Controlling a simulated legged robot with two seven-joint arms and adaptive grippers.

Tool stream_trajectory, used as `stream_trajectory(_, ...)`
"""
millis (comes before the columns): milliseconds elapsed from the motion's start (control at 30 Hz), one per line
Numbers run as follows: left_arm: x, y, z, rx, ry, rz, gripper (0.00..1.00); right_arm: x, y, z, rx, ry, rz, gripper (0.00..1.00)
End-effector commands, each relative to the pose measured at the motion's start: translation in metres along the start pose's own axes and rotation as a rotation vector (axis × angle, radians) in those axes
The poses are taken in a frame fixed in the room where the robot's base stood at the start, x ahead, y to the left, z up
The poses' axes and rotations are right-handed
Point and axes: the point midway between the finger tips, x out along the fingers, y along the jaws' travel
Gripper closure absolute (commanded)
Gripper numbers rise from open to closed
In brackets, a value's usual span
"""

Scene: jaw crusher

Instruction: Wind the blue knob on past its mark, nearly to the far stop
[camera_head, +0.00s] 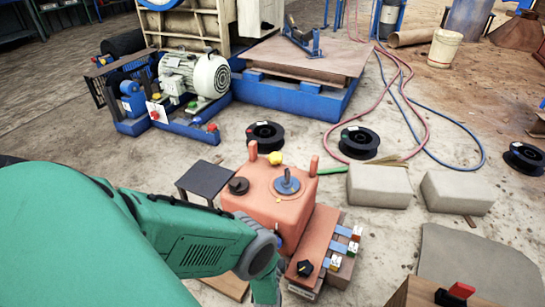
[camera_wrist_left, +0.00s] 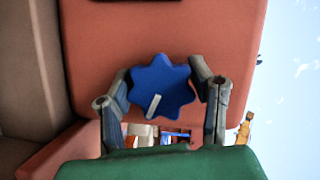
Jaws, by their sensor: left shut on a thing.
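The blue knob (camera_wrist_left: 170,82) is star-shaped, with a white line on its face, in the left wrist view. The line lies on the knob's lower part, slanting slightly to the left at its bottom end. My left gripper (camera_wrist_left: 160,75) has a finger on each side of the knob and is shut on it. The knob sits on the front of an orange box (camera_head: 259,205). In the head view my green left arm reaches the box's front side, and the knob and fingertips are largely hidden there. No mark or stop for the knob can be made out. My right gripper is not in view.
On the box's top are a blue disc with a post (camera_head: 286,183), a black knob (camera_head: 238,186) and a yellow knob (camera_head: 275,158). A smaller block with coloured tabs (camera_head: 318,250) stands close at the right. Grey stone blocks (camera_head: 379,186) lie further right.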

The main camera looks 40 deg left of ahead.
Motion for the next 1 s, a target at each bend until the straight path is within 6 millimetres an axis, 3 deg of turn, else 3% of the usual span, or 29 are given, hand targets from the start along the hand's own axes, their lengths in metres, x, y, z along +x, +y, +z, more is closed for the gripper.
stream_trajectory(733,-0.0026,0.0035,-0.0006,0.081,0.003,-0.021,0.81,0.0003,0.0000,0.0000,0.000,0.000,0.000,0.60)
stream_trajectory(767,-0.0026,0.0035,-0.0006,0.081,0.003,-0.021,0.48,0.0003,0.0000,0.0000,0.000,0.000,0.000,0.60)
stream_trajectory(800,-0.0027,0.0034,-0.0006,0.081,0.003,-0.021,0.34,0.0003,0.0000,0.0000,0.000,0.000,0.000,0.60)
stream_trajectory(833,-0.0026,0.0033,-0.0006,0.081,0.003,-0.022,0.30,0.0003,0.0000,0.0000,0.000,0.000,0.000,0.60)
stream_trajectory(1000,-0.0015,0.0016,-0.0004,0.080,0.002,-0.026,0.30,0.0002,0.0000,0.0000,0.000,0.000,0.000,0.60)
